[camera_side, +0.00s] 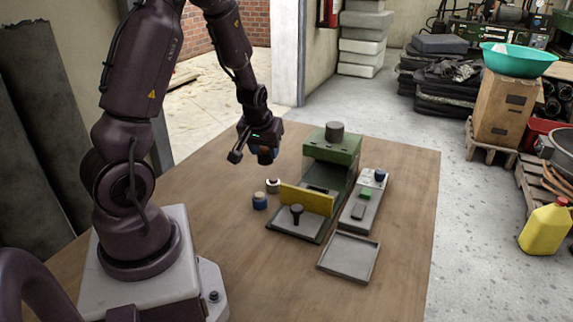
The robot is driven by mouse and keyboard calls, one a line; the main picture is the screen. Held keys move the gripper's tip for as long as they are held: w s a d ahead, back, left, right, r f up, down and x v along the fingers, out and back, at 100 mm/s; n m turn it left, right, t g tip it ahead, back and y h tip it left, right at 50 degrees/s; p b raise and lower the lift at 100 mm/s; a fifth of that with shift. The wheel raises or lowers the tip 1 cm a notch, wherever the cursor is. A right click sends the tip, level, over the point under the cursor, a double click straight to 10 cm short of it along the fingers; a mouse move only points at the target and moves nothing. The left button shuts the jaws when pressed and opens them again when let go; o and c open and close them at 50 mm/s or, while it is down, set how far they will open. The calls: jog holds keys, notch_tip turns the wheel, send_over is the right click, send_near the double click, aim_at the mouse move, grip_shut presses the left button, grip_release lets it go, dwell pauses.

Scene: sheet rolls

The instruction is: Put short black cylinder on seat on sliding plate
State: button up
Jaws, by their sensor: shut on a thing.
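My gripper (265,157) is above the table, left of the green machine (345,150), and shut on a small, dark bluish piece with an orange-brown patch. The piece is small and partly covered by the fingers; I cannot tell whether it is the short black cylinder. A grey plate (310,231) with an upright black knob (296,213) lies in front of the machine, beside a yellow upright panel (307,200); I cannot tell whether this is the sliding plate. Its seat is not clear. A dark grey cylinder (335,132) stands on the machine's top.
A blue cylinder with a tan top (260,201) and a white one (273,186) stand left of the panel. A grey strip (352,216) with a green block (365,194) and a dark blue cup-like piece (380,175) lies right. An empty grey tray (348,257) is in front.

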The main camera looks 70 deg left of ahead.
jog(key=w+d+r+m, duration=0.2)
jog(key=d+r, duration=0.1)
jog(key=d, duration=0.8)
jog(key=w+a+f, duration=0.2)
jog(key=w+f, duration=0.1)
jog(key=w+a+f+n, duration=0.1)
jog(key=w+a+f, duration=0.1)
jog(key=w+f, duration=0.1)
jog(key=w+a+f+n, duration=0.1)
jog(key=w+a+f, duration=0.1)
jog(key=w+f, duration=0.1)
jog(key=shift+w+a+f, duration=0.3)
jog(key=shift+a+f, duration=0.05)
jog(key=shift+f, duration=0.2)
jog(key=shift+w+a+f, duration=0.1)
jog(key=shift+w+f, duration=0.05)
jog(key=shift+f, duration=0.75)
jog(key=shift+w+f, duration=0.1)
jog(key=shift+f, duration=0.8)
jog(key=shift+f, duration=0.1)
jog(key=o, duration=1)
